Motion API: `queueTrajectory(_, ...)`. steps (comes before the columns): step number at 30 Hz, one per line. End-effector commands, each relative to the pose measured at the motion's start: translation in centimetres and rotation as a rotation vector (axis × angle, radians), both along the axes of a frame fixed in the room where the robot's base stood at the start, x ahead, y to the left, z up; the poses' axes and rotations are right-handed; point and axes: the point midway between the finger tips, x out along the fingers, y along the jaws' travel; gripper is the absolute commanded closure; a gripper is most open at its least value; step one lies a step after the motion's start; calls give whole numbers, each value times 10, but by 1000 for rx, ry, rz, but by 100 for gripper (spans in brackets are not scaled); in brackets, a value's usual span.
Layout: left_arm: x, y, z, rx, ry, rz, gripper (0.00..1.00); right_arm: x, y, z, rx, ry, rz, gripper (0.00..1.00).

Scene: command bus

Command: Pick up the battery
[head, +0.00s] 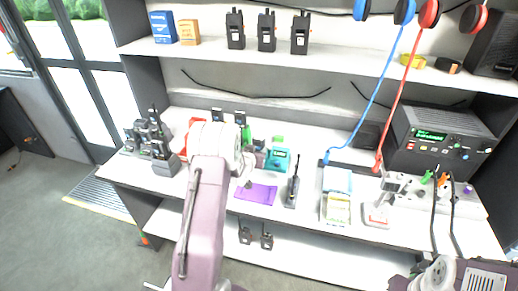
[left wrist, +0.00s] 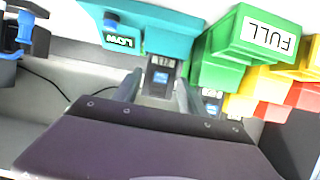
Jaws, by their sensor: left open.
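A battery (left wrist: 161,77), a dark grey block with a blue label, shows in the left wrist view next to the teal holder (left wrist: 170,30) marked LOW. My left gripper (left wrist: 158,92) is open, with one finger on each side of this battery; I cannot tell whether they touch it. In the head view my left arm hides most of that gripper, and the teal holder (head: 278,160) stands just right of its wrist. Another battery (left wrist: 211,98) shows partly by the green bin (left wrist: 225,55) marked FULL. My right gripper's fingers are not in view.
Yellow (left wrist: 245,103) and red (left wrist: 297,100) bins stand beside the green bin. A handheld radio (head: 292,191) stands right of the purple mat (head: 256,194). A radio charger (head: 155,140) is at the left. A blue cord (head: 372,100) hangs to the counter.

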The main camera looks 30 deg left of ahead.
Motion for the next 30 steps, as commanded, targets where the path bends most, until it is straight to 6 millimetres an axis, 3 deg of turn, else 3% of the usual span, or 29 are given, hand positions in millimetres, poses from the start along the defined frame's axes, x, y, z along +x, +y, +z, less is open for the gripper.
queueTrajectory(7,3,1,-1,0,-1,0,51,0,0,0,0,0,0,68)
queueTrajectory(12,3,1,-1,0,-1,0,98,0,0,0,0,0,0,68)
queueTrajectory(23,4,1,9,1,-3,0,100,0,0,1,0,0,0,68)
queueTrajectory(26,4,1,27,2,-6,-1,100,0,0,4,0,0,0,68)
queueTrajectory(30,4,1,66,3,-9,0,100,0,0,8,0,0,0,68)
